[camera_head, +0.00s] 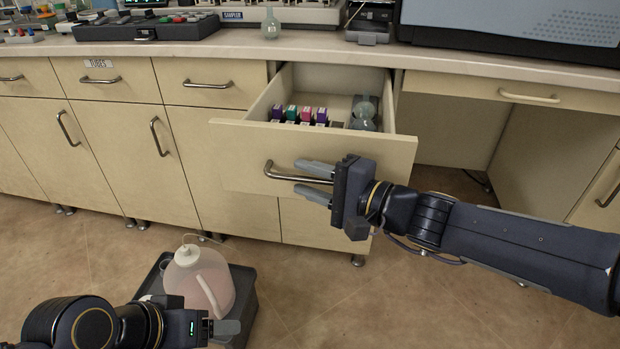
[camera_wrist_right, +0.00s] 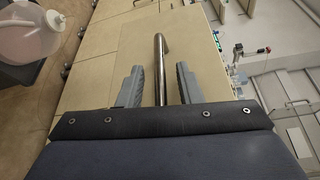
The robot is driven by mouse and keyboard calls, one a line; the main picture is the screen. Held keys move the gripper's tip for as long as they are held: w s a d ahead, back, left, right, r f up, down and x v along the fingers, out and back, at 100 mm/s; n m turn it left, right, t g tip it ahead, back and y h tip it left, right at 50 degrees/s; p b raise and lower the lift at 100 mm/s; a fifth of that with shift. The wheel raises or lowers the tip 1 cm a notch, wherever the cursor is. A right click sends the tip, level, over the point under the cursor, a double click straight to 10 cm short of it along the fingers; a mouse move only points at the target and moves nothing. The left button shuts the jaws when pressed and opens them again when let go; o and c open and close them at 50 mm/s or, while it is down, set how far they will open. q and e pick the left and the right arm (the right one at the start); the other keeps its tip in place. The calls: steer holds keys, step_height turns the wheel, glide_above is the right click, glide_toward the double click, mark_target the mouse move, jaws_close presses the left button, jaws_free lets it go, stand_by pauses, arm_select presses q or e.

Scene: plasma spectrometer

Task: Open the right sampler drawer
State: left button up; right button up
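The sampler drawer (camera_head: 340,144) is pulled well out of the cabinet, its inside showing. Its bar handle (camera_head: 268,168) runs across the drawer front. My right gripper (camera_head: 306,180) is at this handle, one finger above and one below the bar. In the right wrist view the handle (camera_wrist_right: 160,70) passes between the two fingers of the right gripper (camera_wrist_right: 160,86), with a gap on both sides. My left gripper (camera_head: 228,327) is low in the head view, away from the drawer, seen side-on; its finger opening cannot be made out.
A pink-filled jug (camera_head: 200,280) stands in a dark bin (camera_head: 245,290) on the floor. Neighbouring drawers (camera_head: 205,84) are shut.

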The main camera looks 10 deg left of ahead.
steer(key=p+v, duration=0.2)
steer(key=v, duration=0.5)
steer(key=shift+s+d+r, duration=0.1)
steer(key=shift+d+r, duration=0.05)
steer(key=shift+d, duration=0.2)
steer(key=shift+s, duration=0.1)
steer(key=s+d+f+n+g+h, duration=0.1)
steer(key=s+d+f+n+h, duration=0.2)
steer(key=s+d+f+h, duration=0.5)
steer(key=s+d+f+n+h, duration=0.2)
steer(key=s+d+f+h, duration=0.25)
steer(key=s+d, duration=0.7)
step_height(320, 180, up, 34)
steer(key=w+d+p, duration=0.1)
steer(key=p, duration=3.3)
steer(key=shift+w, duration=0.4)
